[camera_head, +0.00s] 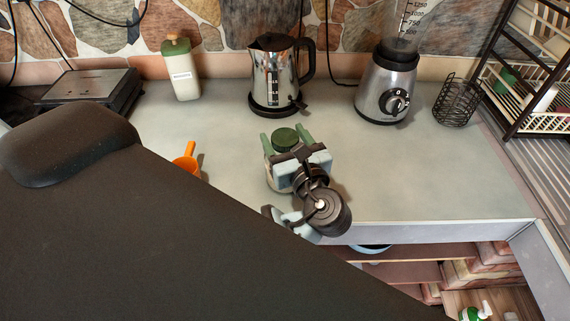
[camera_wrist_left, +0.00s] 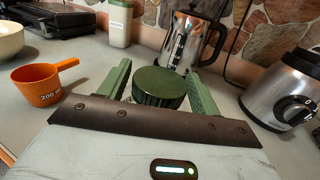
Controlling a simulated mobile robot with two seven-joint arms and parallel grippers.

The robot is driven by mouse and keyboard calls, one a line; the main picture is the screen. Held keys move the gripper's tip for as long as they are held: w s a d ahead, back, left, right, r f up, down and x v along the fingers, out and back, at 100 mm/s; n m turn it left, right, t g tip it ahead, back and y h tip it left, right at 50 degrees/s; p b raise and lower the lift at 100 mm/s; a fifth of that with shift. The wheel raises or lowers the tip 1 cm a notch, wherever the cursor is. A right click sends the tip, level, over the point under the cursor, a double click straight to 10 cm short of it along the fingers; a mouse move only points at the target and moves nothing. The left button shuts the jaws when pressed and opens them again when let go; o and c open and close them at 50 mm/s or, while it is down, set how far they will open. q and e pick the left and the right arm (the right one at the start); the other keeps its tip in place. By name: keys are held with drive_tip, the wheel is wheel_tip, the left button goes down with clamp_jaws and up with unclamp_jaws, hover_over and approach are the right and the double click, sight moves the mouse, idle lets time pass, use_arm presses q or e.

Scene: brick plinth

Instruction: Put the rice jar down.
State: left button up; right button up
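The rice jar (camera_head: 286,137) shows in the head view mainly as a dark green lid near the middle of the counter. In the left wrist view its ribbed green lid (camera_wrist_left: 160,86) sits centred between my fingers. My left gripper (camera_head: 286,139) has one green finger on each side of the jar and looks shut on it. The jar's body is mostly hidden by the gripper, and I cannot see whether its base touches the counter. My right gripper is not in view.
The grey counter (camera_head: 430,170) is clear to the right of the jar. An orange measuring cup (camera_head: 187,160) stands to the left. Behind are a white canister (camera_head: 184,80), a kettle (camera_head: 276,80) and a blender (camera_head: 384,90). A wire basket (camera_head: 457,100) stands at the right.

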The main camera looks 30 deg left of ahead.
use_arm(q)
clamp_jaws()
drive_tip(key=shift+r, duration=0.1)
drive_tip(key=shift+w+a+r, duration=0.1)
drive_tip(key=shift+w, duration=0.05)
idle(0.3)
